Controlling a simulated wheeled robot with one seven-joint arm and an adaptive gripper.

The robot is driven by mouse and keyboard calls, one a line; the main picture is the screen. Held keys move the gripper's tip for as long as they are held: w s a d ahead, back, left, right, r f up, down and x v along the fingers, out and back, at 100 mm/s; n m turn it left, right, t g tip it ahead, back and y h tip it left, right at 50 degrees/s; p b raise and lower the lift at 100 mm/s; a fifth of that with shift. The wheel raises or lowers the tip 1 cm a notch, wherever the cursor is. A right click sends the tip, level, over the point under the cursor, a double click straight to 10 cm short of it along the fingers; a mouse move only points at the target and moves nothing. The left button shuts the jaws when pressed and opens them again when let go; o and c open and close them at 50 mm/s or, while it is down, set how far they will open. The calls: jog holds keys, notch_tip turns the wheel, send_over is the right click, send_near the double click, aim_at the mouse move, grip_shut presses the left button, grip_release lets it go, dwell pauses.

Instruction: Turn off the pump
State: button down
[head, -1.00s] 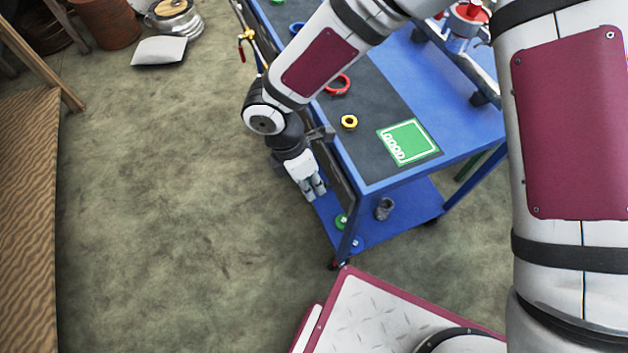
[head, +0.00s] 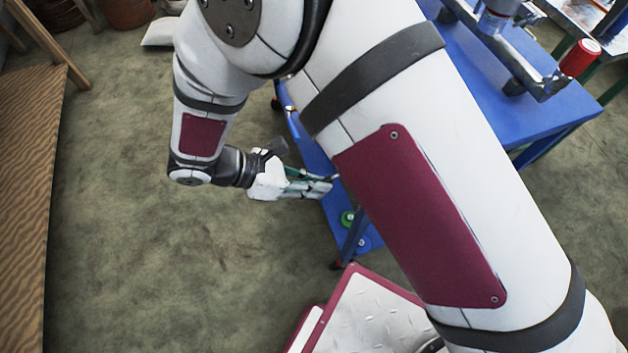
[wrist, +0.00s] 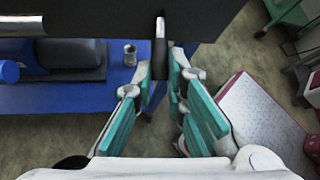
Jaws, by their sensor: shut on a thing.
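My gripper (head: 328,186) is beside the blue cart's near end, low at its side, pointing right in the head view. In the wrist view my gripper (wrist: 161,62) has its teal-padded fingers close on both sides of a narrow dark bar (wrist: 160,50). The bar hangs below the edge of a black panel (wrist: 90,18) and has a bright strip at its top. I cannot tell what the bar belongs to. A blue and dark grey machine (wrist: 72,60), perhaps the pump, sits on the blue lower shelf (wrist: 60,98). My arm hides much of the cart in the head view.
The blue cart (head: 540,112) stands at the right with a red can (head: 579,57) near its far side. A small grey cylinder (wrist: 130,55) stands on the lower shelf. A wooden panel (head: 30,180) is at the left. The floor between is clear.

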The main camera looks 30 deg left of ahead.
jog(key=shift+w+f, duration=0.1)
dwell(0.3)
jog(key=c, duration=1.6)
grip_release()
jog(key=v, duration=1.2)
jog(key=shift+f, duration=0.2)
